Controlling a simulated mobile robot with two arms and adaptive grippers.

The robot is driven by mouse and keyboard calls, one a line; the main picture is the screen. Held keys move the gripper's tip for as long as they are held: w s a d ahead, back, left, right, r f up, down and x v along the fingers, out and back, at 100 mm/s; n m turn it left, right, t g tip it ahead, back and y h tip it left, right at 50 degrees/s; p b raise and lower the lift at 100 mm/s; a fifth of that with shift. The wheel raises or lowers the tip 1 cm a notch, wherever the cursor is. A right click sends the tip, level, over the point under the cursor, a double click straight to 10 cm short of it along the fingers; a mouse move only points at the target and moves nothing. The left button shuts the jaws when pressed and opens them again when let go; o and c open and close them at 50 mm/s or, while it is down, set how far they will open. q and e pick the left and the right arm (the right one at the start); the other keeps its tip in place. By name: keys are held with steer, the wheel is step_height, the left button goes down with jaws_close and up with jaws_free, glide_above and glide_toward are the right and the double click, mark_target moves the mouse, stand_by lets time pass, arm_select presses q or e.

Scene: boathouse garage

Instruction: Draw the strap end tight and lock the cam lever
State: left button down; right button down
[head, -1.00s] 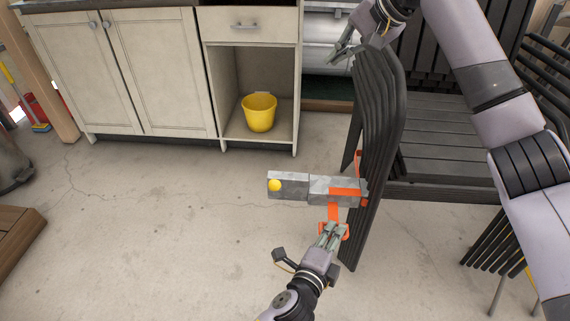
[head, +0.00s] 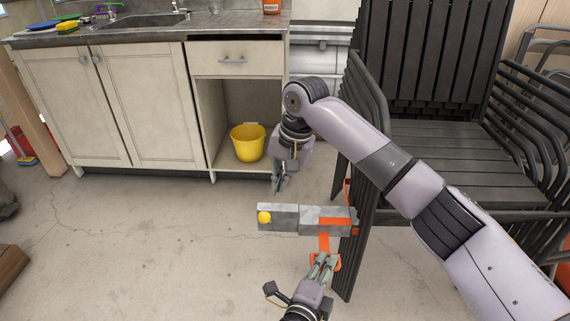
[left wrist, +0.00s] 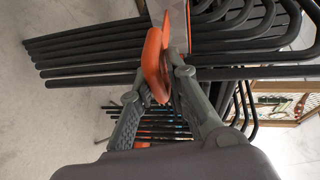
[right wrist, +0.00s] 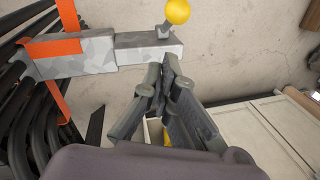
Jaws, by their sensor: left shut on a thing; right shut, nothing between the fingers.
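The grey cam buckle (head: 322,226) sits against the stacked dark chairs. Its lever (head: 280,217) points left, in line with the body, with a yellow ball knob (head: 264,218) near its free end. An orange strap (head: 324,242) hangs below the buckle to an orange strap end (left wrist: 153,65). My left gripper (head: 322,264) is shut on that strap end. My right gripper (head: 279,188) is shut and empty, just above and behind the lever. The right wrist view shows its fingertips (right wrist: 161,65) close to the lever (right wrist: 148,46); I cannot tell whether they touch.
The chair stack (head: 362,150) stands behind and right of the buckle. A cabinet (head: 140,95) lines the back, with a yellow bucket (head: 247,143) in its open bay. The concrete floor (head: 140,230) to the left is clear. My right arm crosses in front of the chairs.

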steer(key=shift+s+a+f, duration=0.3)
steer(key=shift+s+f, duration=0.3)
steer(key=shift+s, duration=0.05)
steer(key=shift+s+a+f, duration=0.3)
steer(key=shift+s+f, duration=0.3)
steer(key=shift+s, duration=0.05)
steer(key=shift+s+f+t, duration=0.15)
steer(key=shift+s+t, duration=0.3)
steer(key=shift+t, duration=0.05)
steer(key=s+f+t, duration=0.6)
steer(key=s+f, duration=0.2)
steer(key=shift+f+n, duration=0.4)
steer(key=shift+s+f, duration=0.1)
steer(key=shift+f, duration=0.05)
stand_by(1.1)
